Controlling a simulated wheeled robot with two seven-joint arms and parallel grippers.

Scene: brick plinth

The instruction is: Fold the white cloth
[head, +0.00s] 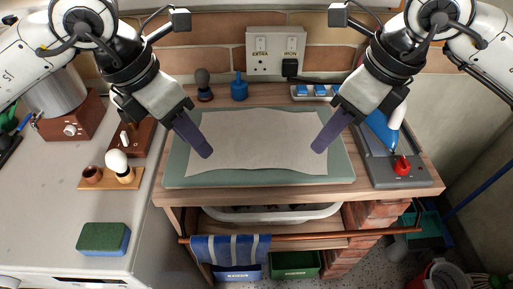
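The white cloth (258,135), off-white in the picture, lies spread flat and roughly rectangular on a grey-green padded board (260,181). Its edges are slightly wavy and no fold shows. My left gripper (206,153) has its purple fingertips over the left part of the cloth. My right gripper (318,149) has its purple fingertips over the right part. Each gripper's fingers show as one bar, so I cannot tell whether they are open or shut. Whether the tips touch the cloth is also unclear. Small parts of the cloth are hidden behind the fingers.
An iron (383,130) stands on a grey base with a red knob at the right. Behind the board are a blue bottle (239,88), a dark knobbed object (204,88) and a socket panel (276,52). A sponge (104,238) lies on the left counter.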

